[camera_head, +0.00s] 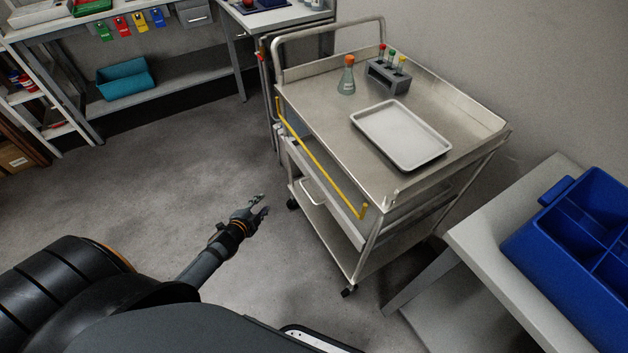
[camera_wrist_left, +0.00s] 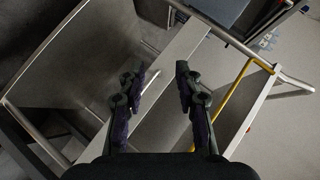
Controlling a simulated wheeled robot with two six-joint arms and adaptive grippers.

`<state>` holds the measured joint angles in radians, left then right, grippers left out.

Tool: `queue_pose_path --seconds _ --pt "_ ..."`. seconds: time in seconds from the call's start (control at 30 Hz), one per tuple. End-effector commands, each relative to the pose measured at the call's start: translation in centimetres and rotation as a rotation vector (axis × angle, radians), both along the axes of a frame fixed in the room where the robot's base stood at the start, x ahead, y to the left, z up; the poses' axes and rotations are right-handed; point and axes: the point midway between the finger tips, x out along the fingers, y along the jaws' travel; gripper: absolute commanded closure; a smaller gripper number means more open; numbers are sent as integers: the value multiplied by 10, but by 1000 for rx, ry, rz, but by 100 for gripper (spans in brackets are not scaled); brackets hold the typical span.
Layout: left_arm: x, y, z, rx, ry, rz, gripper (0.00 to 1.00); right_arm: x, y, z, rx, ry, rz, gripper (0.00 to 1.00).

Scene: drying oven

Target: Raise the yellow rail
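The yellow rail (camera_head: 322,165) is a thin bar along the left side of the steel cart (camera_head: 440,90), slanting down the picture just below the cart's top, with short upturned ends. In the left wrist view the yellow rail (camera_wrist_left: 232,98) shows right of the fingers. My left gripper (camera_head: 262,204) is left of the cart, apart from the rail and lower in the picture. In the left wrist view my left gripper (camera_wrist_left: 158,70) has its two fingers spread with nothing between them. My right gripper is not in view.
A flask (camera_head: 346,80), a tube rack (camera_head: 388,77) and a white tray (camera_head: 401,134) stand on the cart's top. A blue bin (camera_head: 572,248) is at the right. The floor left of the cart is clear.

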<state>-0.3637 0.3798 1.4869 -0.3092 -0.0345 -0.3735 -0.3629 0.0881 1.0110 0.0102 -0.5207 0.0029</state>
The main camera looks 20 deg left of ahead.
Motion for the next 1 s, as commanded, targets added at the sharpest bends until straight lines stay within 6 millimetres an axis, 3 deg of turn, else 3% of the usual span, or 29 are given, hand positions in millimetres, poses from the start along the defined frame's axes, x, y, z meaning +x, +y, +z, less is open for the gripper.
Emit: queue_pose_path --seconds 0.03,0.1,0.23,0.4,0.67,0.93,1.0 --pt "22 -12 -1 79 -99 -90 66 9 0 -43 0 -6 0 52" --pt "42 -33 34 188 -222 -202 66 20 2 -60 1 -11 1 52" --pt "54 -72 86 340 -401 -352 66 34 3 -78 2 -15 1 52" --pt "53 -98 122 425 -504 -429 66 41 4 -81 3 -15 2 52" --pt "57 -98 133 433 -514 -426 66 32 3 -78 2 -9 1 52" --pt "80 -107 136 423 -509 -428 66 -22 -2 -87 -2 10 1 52" --pt "100 -111 136 423 -513 -424 66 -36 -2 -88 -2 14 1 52"
